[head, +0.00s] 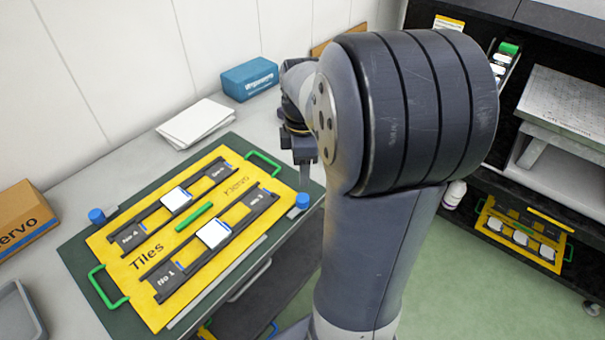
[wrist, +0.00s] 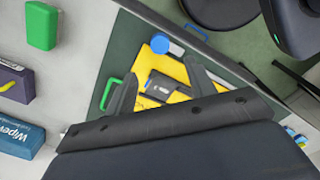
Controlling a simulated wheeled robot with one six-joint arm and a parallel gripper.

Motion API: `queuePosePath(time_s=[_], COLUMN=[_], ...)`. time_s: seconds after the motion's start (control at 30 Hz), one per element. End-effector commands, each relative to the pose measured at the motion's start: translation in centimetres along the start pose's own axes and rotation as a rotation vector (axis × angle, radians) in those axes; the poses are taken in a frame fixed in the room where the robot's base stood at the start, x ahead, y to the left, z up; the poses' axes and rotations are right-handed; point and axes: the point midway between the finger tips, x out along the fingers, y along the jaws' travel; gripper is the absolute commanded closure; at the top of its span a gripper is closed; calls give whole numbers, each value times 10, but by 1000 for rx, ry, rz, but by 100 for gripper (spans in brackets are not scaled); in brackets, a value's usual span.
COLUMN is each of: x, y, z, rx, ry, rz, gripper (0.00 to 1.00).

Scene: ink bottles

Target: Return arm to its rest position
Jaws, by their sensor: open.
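My arm rises in front of the head camera and fills the middle of its view, bent over at a large dark ribbed joint. My gripper points down near the board's far right corner; in the wrist view its two fingers (wrist: 160,82) are spread apart with nothing between them. In the head view the wrist end shows only partly beside the arm, and the fingertips are hard to make out. The yellow board (head: 150,222) marked "Tiles" lies on a dark green mat (head: 75,250). Two white tiles (head: 213,234) (head: 176,199) sit in its black rails.
A blue box (head: 249,78) and white sheets (head: 196,122) lie behind the board. A cardboard box (head: 25,218) and a grey tray (head: 18,312) are at left. A dark shelf (head: 487,175) holding another yellow board (head: 523,238) stands at right. Green floor (head: 450,290) shows between.

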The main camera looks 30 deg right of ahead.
Motion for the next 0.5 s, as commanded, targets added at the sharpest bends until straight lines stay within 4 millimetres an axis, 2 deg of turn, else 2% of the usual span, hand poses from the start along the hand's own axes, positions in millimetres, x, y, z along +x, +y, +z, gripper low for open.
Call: queuePosePath(time_s=[0.33, 0.5], x=[-2, 8], y=[0, 0], z=[0, 0], rx=[0, 0], ry=[0, 0], rz=[0, -3], gripper=[48, 48])
